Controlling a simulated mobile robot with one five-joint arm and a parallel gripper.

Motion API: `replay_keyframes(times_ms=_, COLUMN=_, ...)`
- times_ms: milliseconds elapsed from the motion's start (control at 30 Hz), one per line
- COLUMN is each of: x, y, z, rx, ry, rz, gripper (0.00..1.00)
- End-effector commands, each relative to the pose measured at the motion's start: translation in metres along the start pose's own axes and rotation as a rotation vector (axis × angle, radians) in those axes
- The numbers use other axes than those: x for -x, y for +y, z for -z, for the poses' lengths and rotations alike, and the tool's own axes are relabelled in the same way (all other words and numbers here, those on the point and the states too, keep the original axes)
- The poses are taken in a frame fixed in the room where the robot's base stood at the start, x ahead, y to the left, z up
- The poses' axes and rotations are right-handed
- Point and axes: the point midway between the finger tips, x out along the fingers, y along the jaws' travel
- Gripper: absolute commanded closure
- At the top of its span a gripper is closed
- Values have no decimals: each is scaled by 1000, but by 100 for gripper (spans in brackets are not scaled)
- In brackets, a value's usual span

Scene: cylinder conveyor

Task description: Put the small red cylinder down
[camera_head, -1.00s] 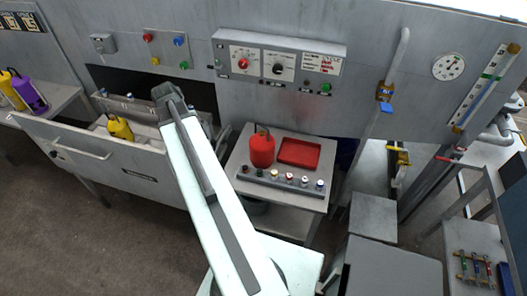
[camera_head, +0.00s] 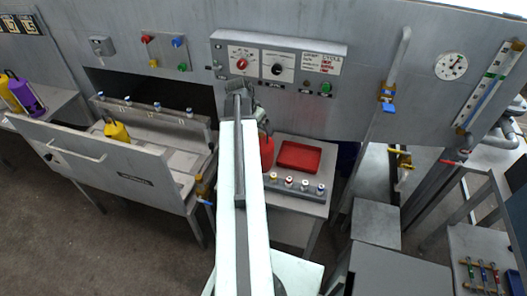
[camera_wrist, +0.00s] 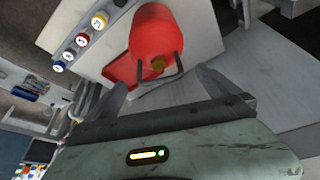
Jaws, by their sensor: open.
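The red cylinder (camera_head: 267,152) stands on the small grey table (camera_head: 292,222), left of the red tray (camera_head: 299,155). In the head view my arm covers much of it. In the wrist view the red cylinder (camera_wrist: 157,32) shows its brass-coloured cap and dark handle towards me. My gripper (camera_wrist: 160,88) is open, with one finger on each side of the handle's end. The jaws are not closed on anything. Whether a finger touches the handle, I cannot tell.
A row of coloured knobs (camera_head: 304,185) runs along the table's front edge. A control box (camera_head: 279,58) is on the wall above. A yellow cylinder (camera_head: 117,131) stands in the bay at left. A purple cylinder (camera_head: 27,96) is farther left.

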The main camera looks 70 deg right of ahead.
Motion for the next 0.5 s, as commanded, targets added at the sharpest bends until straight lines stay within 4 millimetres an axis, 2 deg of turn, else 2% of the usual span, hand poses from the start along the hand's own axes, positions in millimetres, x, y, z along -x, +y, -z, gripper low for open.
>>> replay_keyframes(times_ms=33, x=-16, y=-1, z=-1, rx=-1, ry=0, rz=0, gripper=0)
replay_keyframes(times_ms=200, x=-44, y=-1, z=0, rx=-1, ry=0, rz=0, gripper=0)
replay_keyframes(times_ms=433, x=-41, y=0, z=2, rx=-1, ry=0, rz=0, gripper=0)
replay_keyframes(times_ms=467, x=-41, y=0, z=2, rx=-1, ry=0, rz=0, gripper=6)
replay_keyframes(times_ms=500, x=-41, y=0, z=2, rx=-1, ry=0, rz=0, gripper=17)
